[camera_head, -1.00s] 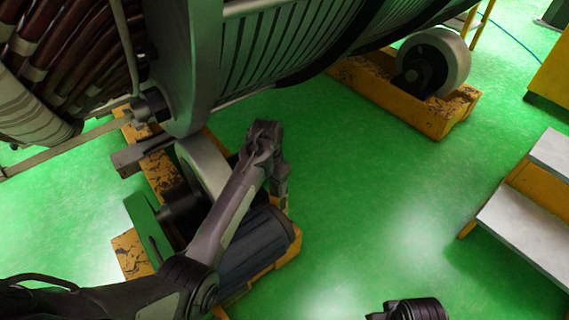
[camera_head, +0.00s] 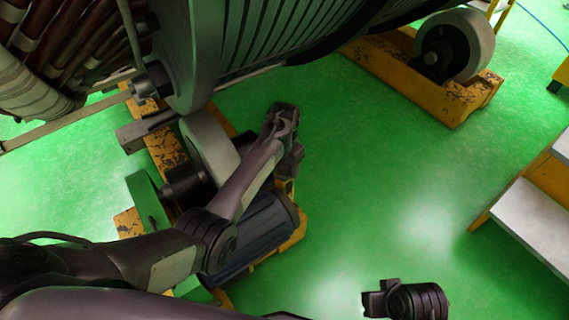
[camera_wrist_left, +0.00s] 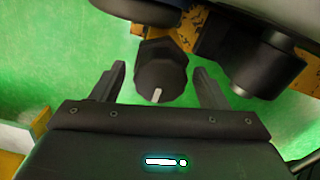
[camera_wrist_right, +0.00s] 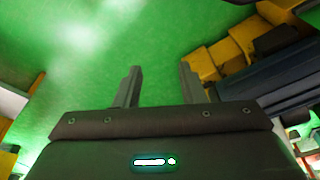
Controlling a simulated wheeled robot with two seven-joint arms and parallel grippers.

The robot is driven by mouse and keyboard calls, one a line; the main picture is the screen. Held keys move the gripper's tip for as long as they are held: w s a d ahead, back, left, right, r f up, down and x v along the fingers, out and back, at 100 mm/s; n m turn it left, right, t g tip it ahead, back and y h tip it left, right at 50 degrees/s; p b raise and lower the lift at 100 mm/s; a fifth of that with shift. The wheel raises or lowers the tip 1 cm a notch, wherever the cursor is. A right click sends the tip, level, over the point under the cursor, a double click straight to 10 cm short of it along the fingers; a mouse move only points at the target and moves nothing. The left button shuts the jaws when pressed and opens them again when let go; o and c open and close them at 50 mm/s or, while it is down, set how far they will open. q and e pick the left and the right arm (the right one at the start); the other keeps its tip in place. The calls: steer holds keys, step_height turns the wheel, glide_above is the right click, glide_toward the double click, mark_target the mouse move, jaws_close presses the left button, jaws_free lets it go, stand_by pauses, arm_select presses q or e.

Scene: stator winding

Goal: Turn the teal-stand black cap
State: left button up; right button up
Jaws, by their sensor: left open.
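A black cap (camera_wrist_left: 161,76) with a short white mark on its face shows in the left wrist view. My left gripper (camera_wrist_left: 158,70) is open, with one finger on each side of the cap in that view; I cannot tell whether they touch it. In the head view my left gripper (camera_head: 290,158) hangs low at the end of its arm, beside a roller and a motor. The cap cannot be made out there, and no teal stand is clear in any view. My right gripper (camera_wrist_right: 160,82) is open and empty over green floor in the right wrist view.
A large ribbed stator drum (camera_head: 285,35) fills the top. A grey roller (camera_head: 208,148) and dark motor (camera_head: 252,232) stand on a yellow base near my left arm. Another roller (camera_head: 468,45) stands at upper right. Grey-topped yellow steps (camera_head: 535,213) are at right. Green floor (camera_head: 385,175) between is open.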

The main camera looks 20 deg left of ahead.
arm_select(q)
steer(key=c, duration=1)
steer(key=shift+r, duration=0.1)
